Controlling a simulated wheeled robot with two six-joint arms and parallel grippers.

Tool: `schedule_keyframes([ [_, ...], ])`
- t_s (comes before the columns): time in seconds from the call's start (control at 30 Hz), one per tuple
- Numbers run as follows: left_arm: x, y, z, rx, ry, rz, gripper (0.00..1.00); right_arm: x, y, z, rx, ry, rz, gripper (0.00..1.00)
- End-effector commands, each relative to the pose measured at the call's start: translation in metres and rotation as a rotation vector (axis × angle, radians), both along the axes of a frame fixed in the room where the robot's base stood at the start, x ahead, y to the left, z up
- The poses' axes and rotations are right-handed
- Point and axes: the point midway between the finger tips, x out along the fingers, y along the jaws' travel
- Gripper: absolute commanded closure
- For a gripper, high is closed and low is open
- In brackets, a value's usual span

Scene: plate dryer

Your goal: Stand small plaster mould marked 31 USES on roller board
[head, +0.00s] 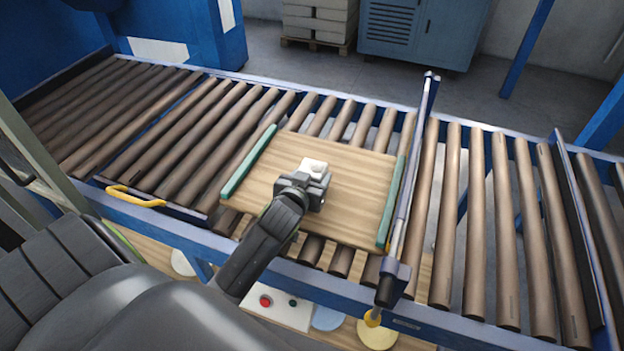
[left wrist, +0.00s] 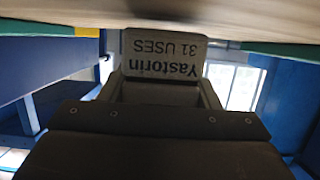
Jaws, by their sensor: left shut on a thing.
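The small plaster mould (head: 314,166) is a pale block over the wooden roller board (head: 262,190), near its middle. In the left wrist view the mould's grey face (left wrist: 165,55) reads "Yastorin 31 USES", inverted in the picture. The board's surface (left wrist: 60,12) runs along the top there, right by the mould's edge; I cannot tell whether they touch. My left gripper (head: 310,186) is shut on the mould and hides part of it in the head view. Its fingers flank the mould in the left wrist view. My right gripper is not in view.
The board lies on brown rollers (head: 225,130), with green strips (head: 250,160) along two sides. A blue bar (head: 412,190) crosses the conveyor just right of it. A yellow handle (head: 135,197) is at the near left. Much of the board is bare.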

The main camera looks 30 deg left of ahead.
Motion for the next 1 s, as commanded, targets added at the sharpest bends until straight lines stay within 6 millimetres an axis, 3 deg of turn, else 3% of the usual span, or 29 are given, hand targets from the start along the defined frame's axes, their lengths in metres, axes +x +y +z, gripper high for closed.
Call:
schedule_keyframes([
  [0.4,0.0,-0.0003,-0.0096,0.001,-0.003,-0.001,0.81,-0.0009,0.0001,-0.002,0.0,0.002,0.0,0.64],
  [0.43,-0.0002,-0.0002,-0.0109,0.001,0.0,0.0,0.43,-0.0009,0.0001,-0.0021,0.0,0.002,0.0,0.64],
  [0.6,-0.0002,-0.0002,-0.0102,0.001,0.0,-0.001,0.22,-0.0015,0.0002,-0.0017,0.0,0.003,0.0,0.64],
  [1.0,-0.006,-0.0016,-0.0071,0.0,0.0,-0.001,0.22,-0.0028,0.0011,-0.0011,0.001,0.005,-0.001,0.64],
])
